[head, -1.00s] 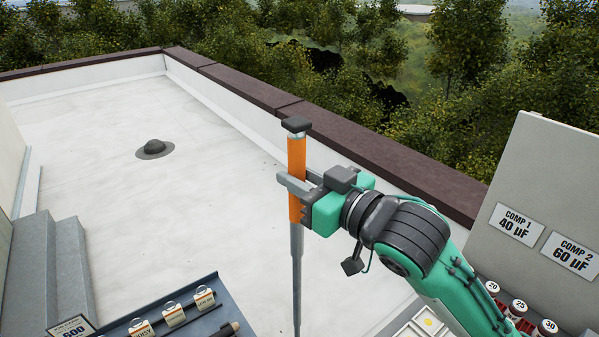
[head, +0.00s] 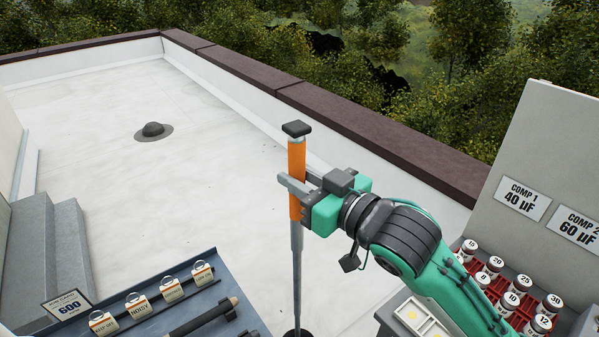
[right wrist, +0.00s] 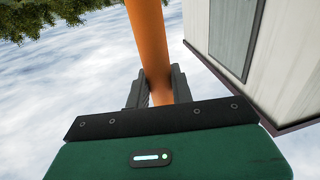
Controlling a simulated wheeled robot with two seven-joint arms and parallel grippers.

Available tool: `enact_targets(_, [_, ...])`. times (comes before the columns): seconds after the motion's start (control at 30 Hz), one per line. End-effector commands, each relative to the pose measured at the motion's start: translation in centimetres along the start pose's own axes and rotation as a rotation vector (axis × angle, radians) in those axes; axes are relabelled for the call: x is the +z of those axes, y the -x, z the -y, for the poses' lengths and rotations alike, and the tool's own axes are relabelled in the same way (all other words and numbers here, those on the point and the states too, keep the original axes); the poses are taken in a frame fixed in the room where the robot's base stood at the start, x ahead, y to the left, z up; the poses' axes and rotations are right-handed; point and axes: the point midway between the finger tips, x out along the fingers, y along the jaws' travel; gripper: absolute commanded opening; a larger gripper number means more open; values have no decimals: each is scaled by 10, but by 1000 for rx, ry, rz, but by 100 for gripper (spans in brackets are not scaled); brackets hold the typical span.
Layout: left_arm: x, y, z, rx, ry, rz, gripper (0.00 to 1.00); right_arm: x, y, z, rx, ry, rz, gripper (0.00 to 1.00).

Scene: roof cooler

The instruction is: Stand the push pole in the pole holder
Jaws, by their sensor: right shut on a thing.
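The push pole (head: 297,245) is upright, with an orange grip, a dark flat cap on top and a grey shaft. My right gripper (head: 291,186) is shut on its orange grip, below the cap. The right wrist view shows the orange grip of the push pole (right wrist: 148,45) between the fingers of my right gripper (right wrist: 158,88). A dark round shape (head: 287,333) shows around the shaft at the bottom edge. I cannot tell whether it is the pole holder or whether the pole's foot is in it. My left gripper is not in view.
A dark tray (head: 205,303) with several tags and dark rods is at lower left. At right, a case holds small canisters (head: 510,299) below a grey panel (head: 556,140). A roof vent (head: 153,131) stands on the open white roof. A brown-capped parapet (head: 390,140) runs behind.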

Motion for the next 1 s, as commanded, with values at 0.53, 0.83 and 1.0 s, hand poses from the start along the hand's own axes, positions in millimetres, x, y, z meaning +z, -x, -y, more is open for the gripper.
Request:
enact_targets(0.53, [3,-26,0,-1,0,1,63,45,0,0,1,0,0,0])
enact_targets(0.83, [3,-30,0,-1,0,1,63,54,0,0,0,1,-1,0])
enact_targets(1.0, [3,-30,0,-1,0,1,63,54,0,0,0,1,-1,0])
